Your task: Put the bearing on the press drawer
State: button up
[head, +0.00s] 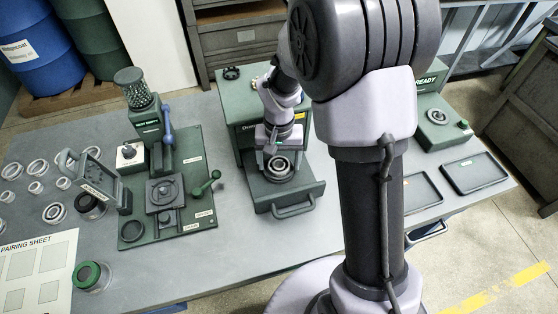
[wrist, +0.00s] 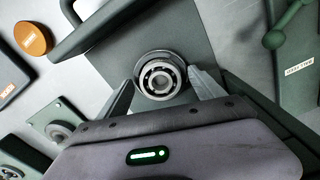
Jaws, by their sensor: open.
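The bearing (wrist: 161,78) is a steel ring with visible balls. In the wrist view it lies flat on a round seat on the press drawer (wrist: 185,30). In the head view the bearing (head: 280,166) is on the pulled-out drawer (head: 308,188), in front of the green press housing (head: 232,106). My gripper (wrist: 161,77) is open, its two fingers on either side of the bearing with small gaps. In the head view my gripper (head: 280,147) is just above the drawer, partly covering the bearing's far side.
The drawer handle (head: 294,206) sticks out toward the front. A green hand-lever station (head: 160,190) stands left of the press. Several loose rings (head: 55,212) lie at the far left. Two dark trays (head: 473,173) lie at right. Bare table lies in front of the drawer.

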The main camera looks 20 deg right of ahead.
notch_tip(320, 180, up, 12)
jog(key=p, duration=0.4)
jog(key=s+a+r+t+y, duration=0.1)
jog(key=s+a+r+t, duration=0.1)
jog(key=s+r, duration=0.5)
jog(key=s+a+r+m+t+y, duration=0.1)
jog(key=s+a+r+t, duration=0.1)
jog(key=s+r, duration=0.5)
jog(key=s+t, duration=0.1)
jog(key=s, duration=0.4)
jog(key=shift+r+t, duration=0.15)
jog(key=shift+t, duration=0.25)
